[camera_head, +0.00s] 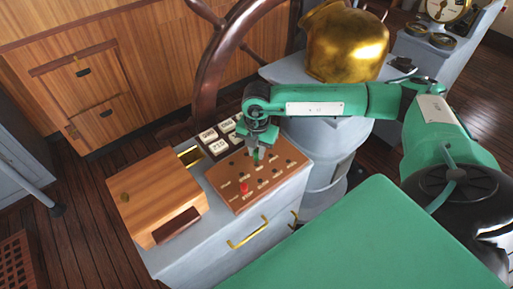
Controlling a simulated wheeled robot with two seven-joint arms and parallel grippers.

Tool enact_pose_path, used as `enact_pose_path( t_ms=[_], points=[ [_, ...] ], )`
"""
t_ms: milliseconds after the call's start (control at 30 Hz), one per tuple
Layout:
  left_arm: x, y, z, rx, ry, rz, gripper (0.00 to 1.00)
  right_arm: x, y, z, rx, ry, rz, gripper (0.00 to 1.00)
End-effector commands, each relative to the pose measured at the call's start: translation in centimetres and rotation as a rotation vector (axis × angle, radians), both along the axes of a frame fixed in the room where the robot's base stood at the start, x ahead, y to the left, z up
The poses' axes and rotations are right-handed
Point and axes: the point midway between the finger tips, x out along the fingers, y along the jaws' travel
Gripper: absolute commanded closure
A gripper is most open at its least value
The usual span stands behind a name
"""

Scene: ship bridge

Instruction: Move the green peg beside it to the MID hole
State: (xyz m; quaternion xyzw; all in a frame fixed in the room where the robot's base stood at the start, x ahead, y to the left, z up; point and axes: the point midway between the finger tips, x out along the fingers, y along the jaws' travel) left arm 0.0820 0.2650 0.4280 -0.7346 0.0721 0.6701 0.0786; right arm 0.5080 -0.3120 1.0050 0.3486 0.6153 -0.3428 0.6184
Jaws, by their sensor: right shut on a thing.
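The brown peg board (236,195) with several holes and small labels lies on top of the grey cabinet. A red peg (244,188) stands upright in the board toward its near left part. The green peg (256,155) is between the fingers of my right gripper (258,146), over the upper middle of the board. The gripper is shut on it and points down. I cannot tell whether the peg's lower end is in a hole or just above the board. The label that reads MID is too small to make out. My left gripper is not in view.
A wooden box (155,190) stands left of the board. A dark panel with white label tiles (218,142) lies behind it. A ship's wheel (213,75) rises behind the cabinet, and a brass binnacle (345,42) stands behind my right arm. Drawers with brass handles (248,232) face front.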

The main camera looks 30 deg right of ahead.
Motion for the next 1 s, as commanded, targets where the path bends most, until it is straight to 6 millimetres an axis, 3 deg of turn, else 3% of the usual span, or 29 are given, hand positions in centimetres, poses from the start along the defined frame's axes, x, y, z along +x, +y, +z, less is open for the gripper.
enact_pose_path(
  t_ms=[1000],
  points=[
    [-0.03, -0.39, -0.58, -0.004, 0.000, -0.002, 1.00, 0.01, 0.03, -0.10, 0.001, -0.001, 0.000, 1.00]
  ],
)
